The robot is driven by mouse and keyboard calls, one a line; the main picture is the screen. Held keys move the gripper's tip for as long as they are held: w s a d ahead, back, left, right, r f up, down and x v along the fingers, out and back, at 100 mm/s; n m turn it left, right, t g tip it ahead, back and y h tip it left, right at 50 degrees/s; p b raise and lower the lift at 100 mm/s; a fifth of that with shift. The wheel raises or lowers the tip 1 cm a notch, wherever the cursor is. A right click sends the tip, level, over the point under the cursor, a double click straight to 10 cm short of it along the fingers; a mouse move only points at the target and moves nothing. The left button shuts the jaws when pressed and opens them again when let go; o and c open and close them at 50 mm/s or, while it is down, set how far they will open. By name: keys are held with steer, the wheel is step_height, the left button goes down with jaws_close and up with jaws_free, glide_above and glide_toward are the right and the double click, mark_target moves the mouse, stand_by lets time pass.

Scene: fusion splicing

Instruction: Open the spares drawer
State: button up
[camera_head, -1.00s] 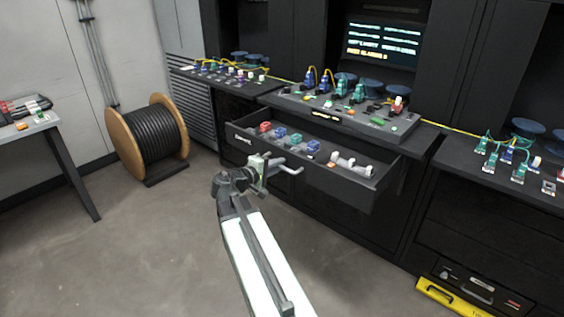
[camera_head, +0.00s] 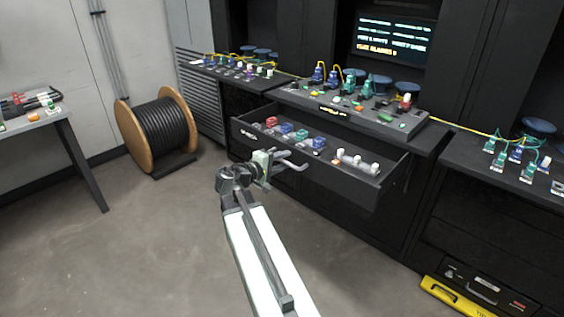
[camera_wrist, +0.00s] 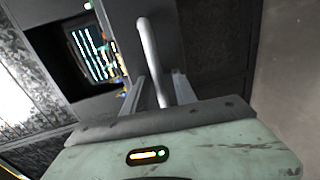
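The spares drawer (camera_head: 330,178), dark grey, stands pulled out under the middle bench, with red, blue and white parts inside. Its pale bar handle (camera_head: 291,162) is on the drawer front and also shows in the wrist view (camera_wrist: 150,52). My gripper (camera_head: 266,165) is at the left part of the handle. In the wrist view my two fingers (camera_wrist: 158,84) stand apart, one on each side of the bar, with gaps showing beside it. Whether a finger touches the bar further down is hidden by the gripper's body.
A cable reel (camera_head: 158,133) stands on the floor at the left, near a side table (camera_head: 38,122). A console (camera_head: 352,108) with connectors sits on the bench above the drawer. A yellow case (camera_head: 455,298) lies on the floor at the lower right. Floor left of my arm is clear.

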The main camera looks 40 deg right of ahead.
steer(key=p+v, duration=0.1)
steer(key=v, duration=0.6)
steer(key=shift+a, duration=0.45)
steer(key=shift+r, duration=0.1)
steer(key=a+f+y, duration=0.5)
steer(key=a+f, duration=0.1)
steer(key=a, duration=0.5)
steer(key=s+a+f+g+y, duration=0.1)
steer(key=a+f+y, duration=0.5)
steer(key=a, duration=0.5)
steer(key=a+f+y, duration=0.4)
steer(key=a+f, duration=0.3)
steer(key=a, duration=0.4)
step_height(320, 180, up, 20)
steer(key=s+a+m+p, duration=0.1)
steer(key=p, duration=1.9)
steer(key=shift+y+p, duration=0.3)
